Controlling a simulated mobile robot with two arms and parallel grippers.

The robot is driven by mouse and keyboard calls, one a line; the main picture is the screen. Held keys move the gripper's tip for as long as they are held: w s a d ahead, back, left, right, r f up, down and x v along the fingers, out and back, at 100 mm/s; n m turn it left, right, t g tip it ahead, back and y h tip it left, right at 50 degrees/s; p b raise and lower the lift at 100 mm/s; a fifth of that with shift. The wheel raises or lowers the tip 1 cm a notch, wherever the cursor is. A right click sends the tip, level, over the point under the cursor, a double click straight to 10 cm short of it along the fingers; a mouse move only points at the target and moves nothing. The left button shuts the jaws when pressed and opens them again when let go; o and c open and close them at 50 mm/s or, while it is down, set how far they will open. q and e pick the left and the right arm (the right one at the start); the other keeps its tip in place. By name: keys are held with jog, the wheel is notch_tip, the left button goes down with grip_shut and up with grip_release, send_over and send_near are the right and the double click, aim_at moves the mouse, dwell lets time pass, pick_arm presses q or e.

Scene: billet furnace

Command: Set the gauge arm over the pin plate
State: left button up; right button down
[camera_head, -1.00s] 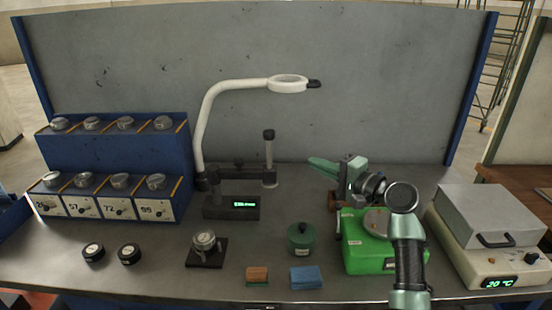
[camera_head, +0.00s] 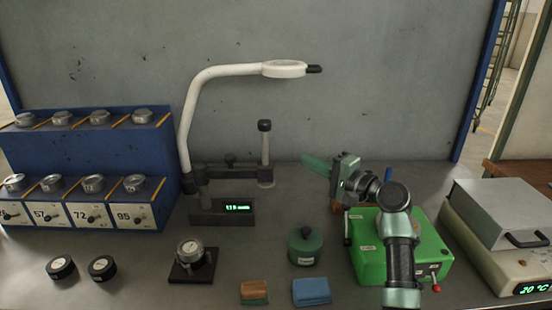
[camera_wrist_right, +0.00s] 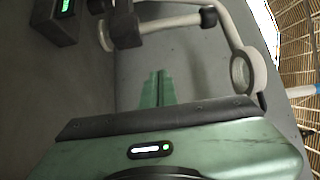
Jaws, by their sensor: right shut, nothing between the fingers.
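The gauge stand has a dark horizontal arm (camera_head: 215,171) with a small black knob on top. A pale upright post with a black cap (camera_head: 264,130) stands at its right end, and a green-lit display box (camera_head: 222,208) sits in front. No part is clearly recognizable as the pin plate; a black square plate (camera_head: 178,276) carrying a round metal dial lies nearer the front. My right gripper (camera_head: 316,165) is shut and empty, right of the post and apart from it, pointing left. Its green fingers (camera_wrist_right: 157,90) show in the wrist view. My left gripper is out of view.
A white curved lamp (camera_head: 212,73) arches above the stand. A blue rack (camera_head: 70,160) stands left. A green pot (camera_head: 305,248), a brown block (camera_head: 254,290), a blue block (camera_head: 311,290) and a green box (camera_head: 428,245) sit in front and right. A grey-lidded heater (camera_head: 500,215) is far right.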

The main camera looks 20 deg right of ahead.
jog(key=p+x, duration=0.2)
jog(key=x, duration=0.8)
jog(key=shift+s+a+p, duration=1.05)
jog(key=shift+s+a, duration=0.3)
